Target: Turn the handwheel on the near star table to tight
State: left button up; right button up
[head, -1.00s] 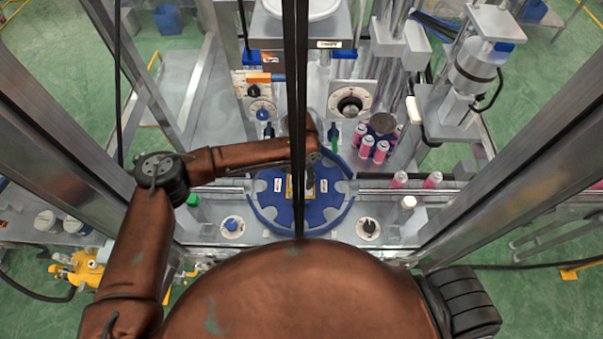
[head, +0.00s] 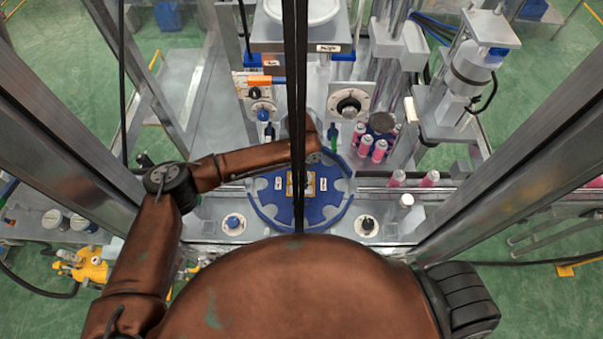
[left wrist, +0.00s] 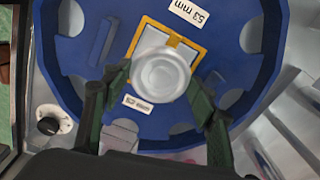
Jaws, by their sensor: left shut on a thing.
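The near star table is a blue notched disc, seen in the head view (head: 273,207) and close up in the left wrist view (left wrist: 75,60). At its centre is the handwheel (left wrist: 161,74), a round silver knob over a yellow-edged plate (left wrist: 148,34). My left gripper (left wrist: 160,84) has its dark green fingers on either side of the knob and is shut on it. In the head view the gripper is largely hidden by my forearm and a dark vertical bar. The wheel's markings cannot be read. My right gripper is in neither view.
A white "53 mm" label (left wrist: 188,12) lies on the blue disc. Pink cans (head: 379,151) stand to the right. A large dial (head: 349,105) is behind the table. Small knobs (head: 233,223) and (head: 367,224) sit in front. Metal frame posts flank both sides.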

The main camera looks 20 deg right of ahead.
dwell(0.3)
pick_arm(q)
jog(key=o, duration=1.2)
jog(key=shift+c, duration=0.2)
jog(key=shift+r, duration=0.1)
notch_tip(320, 180, up, 7)
jog(key=shift+r, duration=0.15)
jog(key=shift+d, duration=0.1)
